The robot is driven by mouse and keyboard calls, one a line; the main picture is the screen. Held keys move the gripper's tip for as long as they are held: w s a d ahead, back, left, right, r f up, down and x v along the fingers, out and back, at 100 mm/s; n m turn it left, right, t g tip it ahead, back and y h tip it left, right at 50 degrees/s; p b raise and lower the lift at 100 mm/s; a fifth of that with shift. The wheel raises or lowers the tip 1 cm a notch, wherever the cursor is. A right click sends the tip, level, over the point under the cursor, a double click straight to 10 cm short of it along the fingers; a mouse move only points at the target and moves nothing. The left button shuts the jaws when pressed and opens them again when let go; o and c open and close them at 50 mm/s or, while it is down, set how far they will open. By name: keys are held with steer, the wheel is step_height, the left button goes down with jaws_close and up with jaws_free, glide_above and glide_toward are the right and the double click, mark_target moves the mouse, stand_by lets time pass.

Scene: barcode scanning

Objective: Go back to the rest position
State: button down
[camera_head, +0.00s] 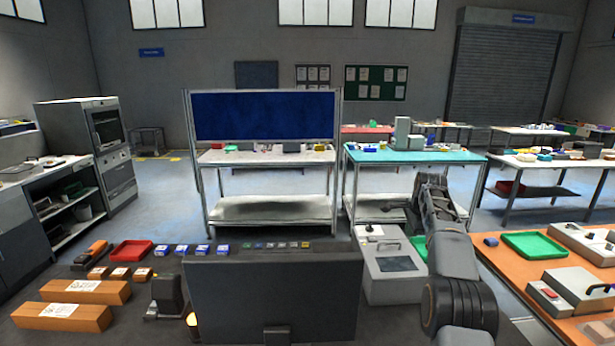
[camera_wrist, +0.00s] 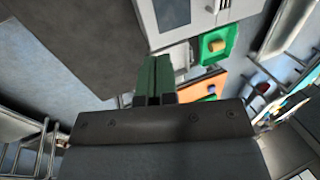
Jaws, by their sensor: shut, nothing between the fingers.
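My arm rises at the right of the head view, in front of the workbench. Its far end is dark and partly hidden by its own links, so the fingertips are hard to make out there. In the wrist view my gripper (camera_wrist: 153,60) shows two greenish fingers side by side, shut with nothing between them. The fingers are in the air, over the floor beside the workbench, touching nothing that I can see.
A grey scanner box (camera_head: 395,275) and a dark monitor (camera_head: 270,295) stand on the workbench. Brown cartons (camera_head: 85,291), a red tray (camera_head: 132,251) and several small blue boxes lie left. An orange table (camera_head: 500,262) with a green tray (camera_head: 535,245) is right. Open floor lies beyond.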

steer(key=s+a+f+n+g, duration=0.1)
steer(key=s+f+n, duration=0.3)
steer(key=f+n, duration=0.25)
steer(key=s+a+n+b, duration=0.1)
steer(key=s+a+n, duration=0.2)
steer(key=s, duration=0.8)
steer(key=s+a+r+n+t, duration=0.1)
steer(key=s+a+n, duration=0.3)
steer(key=s, duration=0.8)
steer(key=s+a+n+t+b, duration=0.1)
steer(key=s+a+n, duration=0.3)
steer(key=s+a, duration=0.3)
steer(key=shift+s+a+r+b, duration=0.3)
steer(key=shift+s+a, duration=0.05)
steer(key=shift+s, duration=2.2)
steer(key=shift+d, duration=0.1)
